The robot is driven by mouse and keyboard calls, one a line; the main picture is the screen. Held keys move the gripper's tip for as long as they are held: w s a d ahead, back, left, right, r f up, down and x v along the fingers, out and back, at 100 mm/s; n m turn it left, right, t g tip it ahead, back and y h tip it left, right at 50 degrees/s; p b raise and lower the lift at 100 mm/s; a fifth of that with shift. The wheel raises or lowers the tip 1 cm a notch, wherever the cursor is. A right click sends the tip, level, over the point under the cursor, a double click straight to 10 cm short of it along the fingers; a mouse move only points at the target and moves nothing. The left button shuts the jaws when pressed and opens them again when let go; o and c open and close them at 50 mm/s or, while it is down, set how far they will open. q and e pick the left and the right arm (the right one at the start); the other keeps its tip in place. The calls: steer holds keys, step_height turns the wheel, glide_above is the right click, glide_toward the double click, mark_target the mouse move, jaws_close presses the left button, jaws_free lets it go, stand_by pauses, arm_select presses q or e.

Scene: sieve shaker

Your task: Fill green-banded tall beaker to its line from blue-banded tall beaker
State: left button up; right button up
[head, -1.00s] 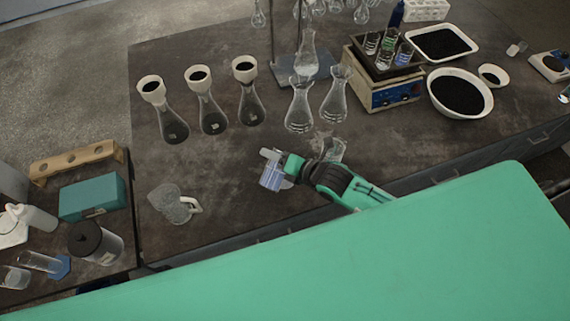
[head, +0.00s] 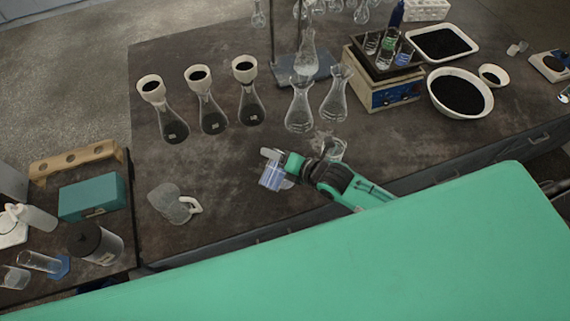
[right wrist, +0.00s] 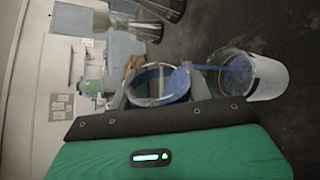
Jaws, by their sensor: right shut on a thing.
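My right gripper (head: 276,162) is shut on a clear beaker with blue on it, above the front middle of the bench. In the right wrist view, this held beaker (right wrist: 158,90) has a blue ring near its rim. A second clear beaker (right wrist: 268,80) is beside it there, with blue showing inside. A blue strip runs from the held beaker to the second; I cannot tell for certain if it is pouring liquid. In the head view, the two overlap as a pale blue patch. I see no green band on the second beaker. My left gripper is not in view.
A clear beaker (head: 334,150) stands behind my right forearm. A clear jug (head: 168,194) with a white handle is to the left. Flasks (head: 299,110) stand behind. A shaker (head: 385,96) carries small vessels with green and blue bands. Bench between jug and gripper is clear.

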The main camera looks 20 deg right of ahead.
steer(key=shift+f, duration=0.15)
stand_by(0.9)
steer(key=shift+r+p, duration=0.4)
steer(key=shift+r, duration=0.15)
steer(key=shift+f+n+t+b, duration=0.3)
steer(key=shift+f+n+b, duration=0.2)
steer(key=shift+f, duration=0.05)
steer(key=shift+s+a+f+n+t+h+b, duration=0.15)
steer(key=shift+f+n+t+h+b, duration=0.25)
steer(key=shift+n+b, duration=0.25)
steer(key=shift+r+n, duration=0.25)
